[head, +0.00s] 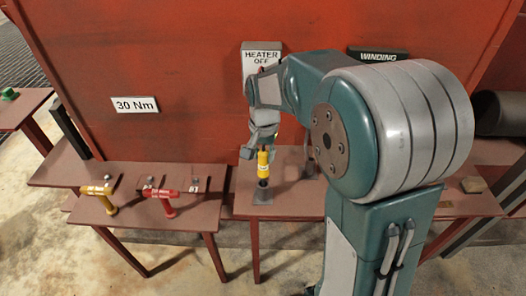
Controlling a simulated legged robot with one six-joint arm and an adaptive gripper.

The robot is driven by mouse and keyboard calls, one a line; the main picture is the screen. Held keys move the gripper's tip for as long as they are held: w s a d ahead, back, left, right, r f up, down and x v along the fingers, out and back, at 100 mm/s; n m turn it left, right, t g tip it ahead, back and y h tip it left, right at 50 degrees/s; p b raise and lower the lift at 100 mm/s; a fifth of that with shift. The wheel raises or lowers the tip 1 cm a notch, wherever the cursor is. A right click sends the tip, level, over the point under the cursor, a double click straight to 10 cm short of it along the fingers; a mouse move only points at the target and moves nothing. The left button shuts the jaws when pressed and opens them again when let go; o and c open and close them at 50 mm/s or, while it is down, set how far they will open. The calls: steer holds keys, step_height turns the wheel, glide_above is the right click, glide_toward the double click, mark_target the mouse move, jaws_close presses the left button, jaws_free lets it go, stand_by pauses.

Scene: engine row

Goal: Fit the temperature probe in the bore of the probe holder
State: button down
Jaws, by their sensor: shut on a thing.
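The temperature probe appears to be the upright yellow piece (263,159) below my gripper (259,151), near the middle of the head view. My gripper is shut on its upper end, pointing down. Just under the yellow part is a dark, round piece, above a small grey plate (262,197) on the table, which appears to be the probe holder. I cannot tell whether the dark piece belongs to the probe or the holder. The bore is not visible, and I cannot tell how deep the probe sits.
The brown table (300,208) is partly hidden by my arm. A red wall with a "30 Nm" sign (134,104) and a "HEATER OFF" sign (261,57) stands behind.

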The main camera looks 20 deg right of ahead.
mark_target(263, 165)
steer(key=shift+f, duration=2.3)
steer(key=shift+c, duration=1.2)
jaws_free()
step_height(263, 165, up, 12)
steer(key=shift+f, duration=0.2)
steer(key=shift+r, duration=0.1)
